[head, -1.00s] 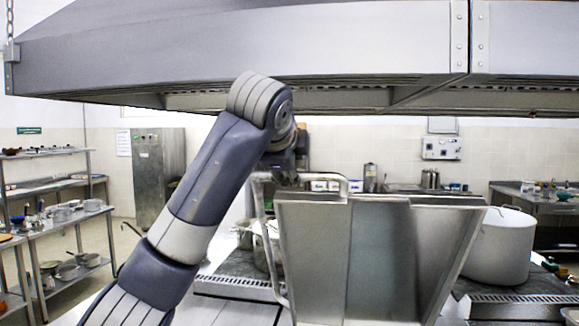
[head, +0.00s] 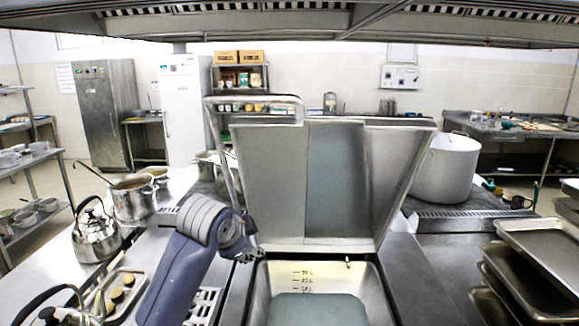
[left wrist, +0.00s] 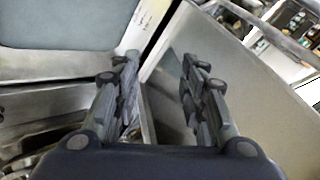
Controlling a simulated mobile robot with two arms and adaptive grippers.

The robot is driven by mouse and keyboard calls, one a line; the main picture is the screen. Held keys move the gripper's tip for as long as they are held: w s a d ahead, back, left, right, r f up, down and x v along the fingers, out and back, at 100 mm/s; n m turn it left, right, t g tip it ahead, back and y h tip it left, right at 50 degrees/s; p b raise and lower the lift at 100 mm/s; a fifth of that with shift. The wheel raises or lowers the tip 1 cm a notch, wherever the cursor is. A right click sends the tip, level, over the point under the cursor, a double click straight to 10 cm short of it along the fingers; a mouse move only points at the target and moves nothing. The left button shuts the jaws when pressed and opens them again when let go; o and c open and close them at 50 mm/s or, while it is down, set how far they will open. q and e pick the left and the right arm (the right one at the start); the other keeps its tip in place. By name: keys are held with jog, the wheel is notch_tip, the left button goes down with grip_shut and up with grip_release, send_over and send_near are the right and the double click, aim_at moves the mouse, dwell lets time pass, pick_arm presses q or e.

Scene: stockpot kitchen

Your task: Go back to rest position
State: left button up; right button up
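My left arm comes in at the bottom left of the head view and ends in my left gripper (head: 248,254), low beside the lower left corner of the raised metal lid (head: 390,165). The lid stands upright and open behind a rectangular pan (head: 375,290) with greyish liquid in it. A bar handle (head: 255,99) runs along the lid's left and top. In the left wrist view, the left gripper (left wrist: 160,80) has its two fingers apart, with nothing held between them. Metal edges of the cooker lie behind them. My right gripper is not in view.
A kettle (head: 97,237) and a pot with a ladle (head: 133,198) stand left of the arm. A tray (head: 127,277) with cork-coloured items lies nearby. A big stockpot (head: 446,168) stands right of the lid. Metal trays (head: 545,250) are at right. The hood hangs overhead.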

pick_arm(q)
jog(key=s+a+f+n+g, duration=0.1)
jog(key=s+a+f+n, duration=0.15)
jog(key=s+f, duration=0.7)
jog(key=s+a+f+n+g, duration=0.25)
jog(key=s+f, duration=0.45)
jog(key=f, duration=0.5)
jog(key=s+a+f+n+g+y, duration=0.1)
jog(key=s+a+f+n, duration=0.15)
jog(key=s, duration=0.55)
jog(key=s+a+f+n, duration=0.2)
jog(key=s+f, duration=0.1)
jog(key=s, duration=0.5)
jog(key=s+a+f+n+g+y, duration=0.1)
jog(key=s+a+f+n, duration=0.15)
jog(key=s, duration=0.55)
notch_tip(320, 180, down, 35)
jog(key=s+g+b, duration=0.2)
jog(key=s+b, duration=0.1)
jog(key=b, duration=0.4)
jog(key=s+a+f+b, duration=0.1)
jog(key=s+f+b, duration=0.1)
jog(key=s+f, duration=0.6)
jog(key=s+a+f+b, duration=0.1)
jog(key=s+f+b, duration=0.2)
jog(key=s+f, duration=0.5)
notch_tip(320, 180, down, 4)
jog(key=shift+f+m+g, duration=0.15)
jog(key=shift+m+g, duration=0.2)
jog(key=shift+m, duration=0.05)
